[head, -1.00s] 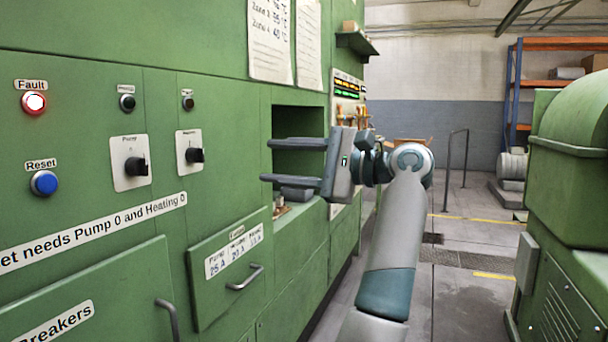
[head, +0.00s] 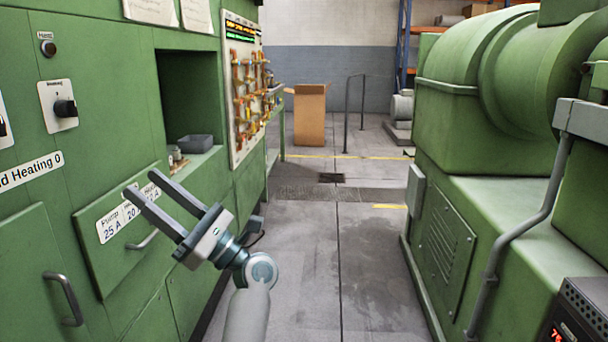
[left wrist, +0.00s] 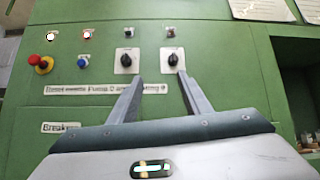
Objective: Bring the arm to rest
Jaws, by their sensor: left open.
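My left gripper (head: 150,198) is open and empty, its two grey fingers apart and pointing up and left in the head view. It is in front of the green cabinet's labelled drawer (head: 115,232), below the open recess; I cannot tell whether it touches the drawer. In the left wrist view the fingers (left wrist: 160,85) are spread with nothing between them, facing the green panel with its knobs and buttons. My arm reaches up to the gripper from the bottom of the head view. My right gripper is not in view.
The green cabinet (head: 112,130) runs along the left, with a recess holding a small grey tray (head: 195,144). Green machinery (head: 480,130) with a grey rail (head: 520,235) stands on the right. A cardboard box (head: 309,115) stands farther back. The floor (head: 340,240) between is clear.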

